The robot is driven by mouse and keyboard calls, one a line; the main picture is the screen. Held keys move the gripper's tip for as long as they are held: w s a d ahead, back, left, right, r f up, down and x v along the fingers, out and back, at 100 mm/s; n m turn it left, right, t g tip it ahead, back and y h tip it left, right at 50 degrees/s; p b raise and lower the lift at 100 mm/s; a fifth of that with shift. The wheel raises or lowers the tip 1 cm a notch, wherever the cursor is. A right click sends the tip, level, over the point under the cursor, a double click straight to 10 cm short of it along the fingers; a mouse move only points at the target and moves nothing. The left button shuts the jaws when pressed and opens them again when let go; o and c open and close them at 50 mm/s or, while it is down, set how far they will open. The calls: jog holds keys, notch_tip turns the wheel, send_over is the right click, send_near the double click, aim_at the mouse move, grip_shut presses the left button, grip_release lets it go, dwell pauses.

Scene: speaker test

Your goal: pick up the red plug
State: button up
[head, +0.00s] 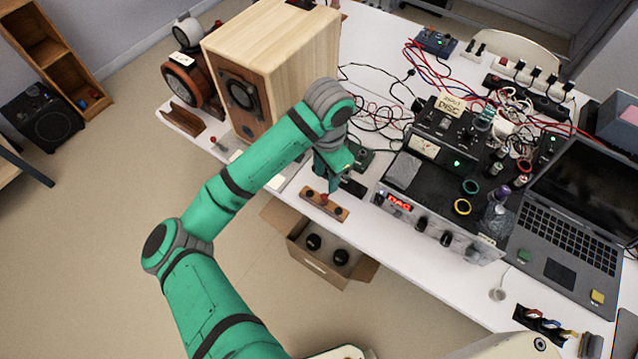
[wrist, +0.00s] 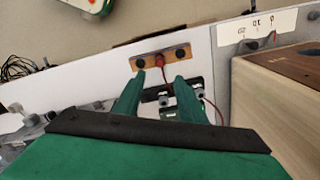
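The red plug (wrist: 160,61) stands in the middle of a small wooden block, between two black knobs, with a thin red wire running from it to the lower right in the wrist view. In the head view, the red plug (head: 324,198) is small on the wooden block (head: 340,212) at the table's front edge. My gripper (wrist: 160,79) is open and empty. Its two green fingers point toward the block, with the plug in line with the gap, just beyond the tips. In the head view, my gripper (head: 334,186) is close above the block; its fingertips are hard to make out.
A wooden speaker (head: 290,50) stands on the table to the left. A black instrument (head: 415,178) is right of my gripper, with tangled wires (head: 370,110) behind. A laptop (head: 570,220) is farther right. An open cardboard box (head: 318,264) sits below the table edge.

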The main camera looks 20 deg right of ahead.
send_over(324, 195)
jog(key=f, duration=0.4)
jog(key=shift+w+d+f, duration=0.2)
jog(key=shift+w, duration=0.1)
jog(key=shift+s+d+f, duration=0.1)
jog(key=shift+s+f, duration=0.1)
jog(key=shift+f, duration=0.35)
jog(key=shift+s+a+f, duration=0.1)
jog(key=shift+a+f, duration=0.05)
jog(key=shift+f, duration=1.15)
jog(key=shift+s+a+f, duration=0.1)
jog(key=shift+a+f, duration=0.05)
jog(key=shift+f, duration=1.15)
jog(key=shift+c, duration=0.2)
grip_shut()
